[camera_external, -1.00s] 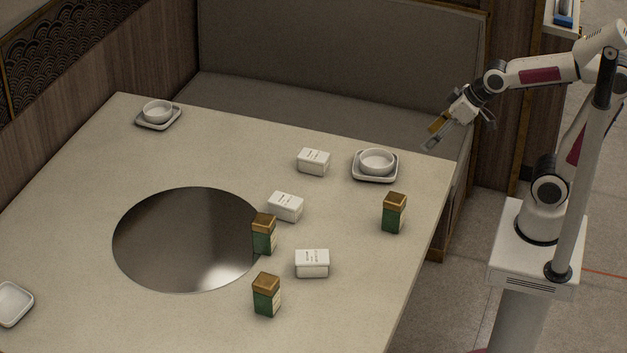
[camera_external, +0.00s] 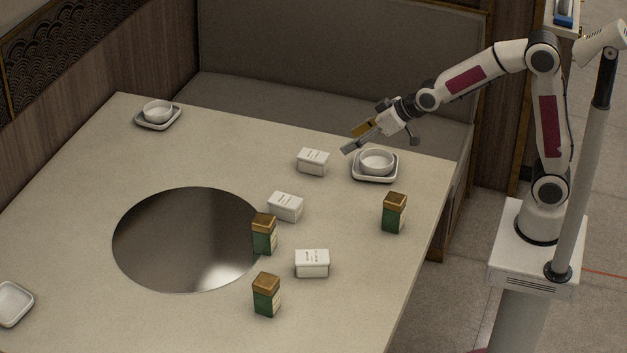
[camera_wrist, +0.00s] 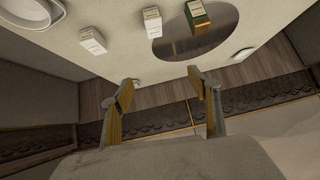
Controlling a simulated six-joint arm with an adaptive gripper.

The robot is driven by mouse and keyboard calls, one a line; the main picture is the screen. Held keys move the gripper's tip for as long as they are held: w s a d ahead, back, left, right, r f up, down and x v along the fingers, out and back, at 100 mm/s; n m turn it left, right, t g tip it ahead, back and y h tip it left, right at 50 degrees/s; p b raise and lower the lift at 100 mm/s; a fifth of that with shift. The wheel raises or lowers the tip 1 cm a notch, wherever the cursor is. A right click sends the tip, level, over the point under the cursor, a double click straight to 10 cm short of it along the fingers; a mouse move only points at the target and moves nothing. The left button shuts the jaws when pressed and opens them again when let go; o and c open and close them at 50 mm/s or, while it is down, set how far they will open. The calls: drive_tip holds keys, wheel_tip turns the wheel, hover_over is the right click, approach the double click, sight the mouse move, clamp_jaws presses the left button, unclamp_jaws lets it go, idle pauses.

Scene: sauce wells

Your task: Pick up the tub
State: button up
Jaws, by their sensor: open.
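Three white lidded tubs stand on the table: a far one (camera_external: 313,162), a middle one (camera_external: 286,206) near the round plate, and a near one (camera_external: 312,263). I cannot tell which one the task means. My gripper (camera_external: 353,140) is open and empty, in the air above the table's far side, close to the bowl and the far tub in the picture. In the wrist view my two fingers (camera_wrist: 160,88) are apart with nothing between them. Two white tubs show there, one at left (camera_wrist: 92,40) and one at top centre (camera_wrist: 152,22).
Green tins with brown lids stand at right (camera_external: 394,213), centre (camera_external: 264,234) and front (camera_external: 266,295). A white bowl (camera_external: 377,161) sits on a square dish beside the far tub. A round metal plate (camera_external: 185,240) is set in the table. The table's left side is mostly clear.

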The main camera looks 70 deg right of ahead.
sight(285, 198)
drive_tip(key=w+f+t, duration=0.1)
drive_tip(key=w+f, duration=0.5)
drive_tip(key=f, duration=0.2)
drive_tip(key=w+f+t+h, duration=0.1)
drive_tip(key=w+f, duration=0.4)
drive_tip(key=f, duration=0.3)
drive_tip(key=w+a+f+t, duration=0.1)
drive_tip(key=w+f, duration=0.5)
drive_tip(key=f, duration=0.2)
drive_tip(key=shift+w+a+m+t+h, duration=0.1)
drive_tip(key=shift+w+m+t+h, duration=0.2)
drive_tip(key=shift+m+h, duration=0.1)
drive_tip(key=shift+w+f, duration=0.1)
drive_tip(key=shift+f, duration=0.5)
drive_tip(key=shift+x, duration=1.3)
drive_tip(key=shift+w, duration=0.15)
drive_tip(key=shift+x, duration=2.45)
